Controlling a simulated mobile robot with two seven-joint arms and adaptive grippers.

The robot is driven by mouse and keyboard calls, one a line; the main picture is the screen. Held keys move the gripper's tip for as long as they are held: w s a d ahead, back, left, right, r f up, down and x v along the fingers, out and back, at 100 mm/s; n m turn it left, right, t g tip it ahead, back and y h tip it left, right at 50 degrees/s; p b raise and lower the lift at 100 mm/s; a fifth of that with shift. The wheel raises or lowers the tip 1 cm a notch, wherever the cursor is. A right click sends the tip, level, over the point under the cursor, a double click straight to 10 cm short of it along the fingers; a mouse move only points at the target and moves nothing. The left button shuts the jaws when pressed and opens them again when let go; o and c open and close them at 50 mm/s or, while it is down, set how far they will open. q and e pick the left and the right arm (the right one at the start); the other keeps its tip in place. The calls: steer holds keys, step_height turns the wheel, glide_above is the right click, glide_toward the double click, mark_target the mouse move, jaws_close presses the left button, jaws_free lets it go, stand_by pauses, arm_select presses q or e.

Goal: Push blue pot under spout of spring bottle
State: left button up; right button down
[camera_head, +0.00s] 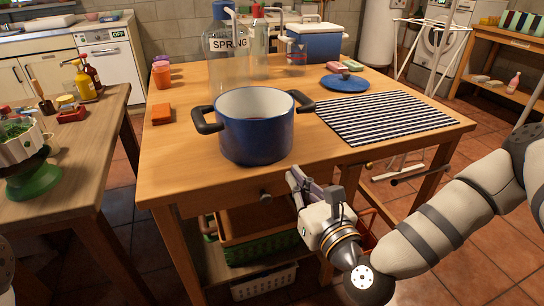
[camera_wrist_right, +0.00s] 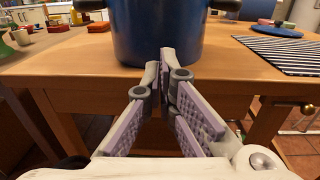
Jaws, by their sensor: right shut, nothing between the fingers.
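The blue pot (camera_head: 255,135) has two black side handles and a pale inside. It stands upright near the table's front edge, and its lower wall fills the top of the wrist view (camera_wrist_right: 158,28). The clear spring bottle (camera_head: 222,72), labelled SPRING, stands behind the pot, with a blue cap and a pale spout (camera_head: 231,13) at its top. The pot partly hides the bottle's lower part. My right gripper (camera_head: 292,176) is shut and empty at the table's front edge, in front of the pot. In the wrist view its fingertips (camera_wrist_right: 164,60) point at the pot; I cannot tell contact. My left gripper is not in view.
The wooden table (camera_head: 180,165) also bears a striped cloth (camera_head: 385,117), a blue plate (camera_head: 345,84) and a blue-and-white cooler (camera_head: 316,42). An orange block (camera_head: 161,114) lies left of the pot. Another clear bottle (camera_head: 259,50) stands beside the spring bottle.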

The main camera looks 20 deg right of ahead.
mark_target(271, 154)
steer(key=w, duration=0.6)
steer(key=w+a, duration=0.1)
steer(key=w, duration=0.2)
steer(key=shift+w, duration=0.35)
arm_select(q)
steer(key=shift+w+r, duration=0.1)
arm_select(e)
steer(key=shift+f, duration=0.1)
steer(key=w+b, duration=0.1)
steer(key=w+f+b, duration=0.1)
steer(key=w, duration=0.1)
steer(key=w+b, duration=0.1)
steer(key=shift+w+a+f, duration=0.2)
steer(key=shift+f, duration=0.05)
steer(key=w+b, duration=0.1)
steer(key=w, duration=0.1)
steer(key=w+b, duration=0.1)
steer(key=shift+w+a+r, duration=0.2)
steer(key=shift+w+r, duration=0.2)
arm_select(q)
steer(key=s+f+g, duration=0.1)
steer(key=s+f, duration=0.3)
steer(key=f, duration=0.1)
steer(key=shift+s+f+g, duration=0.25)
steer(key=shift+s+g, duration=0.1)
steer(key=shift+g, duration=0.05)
arm_select(e)
steer(key=shift+w+r, duration=0.15)
steer(key=shift+r, duration=0.25)
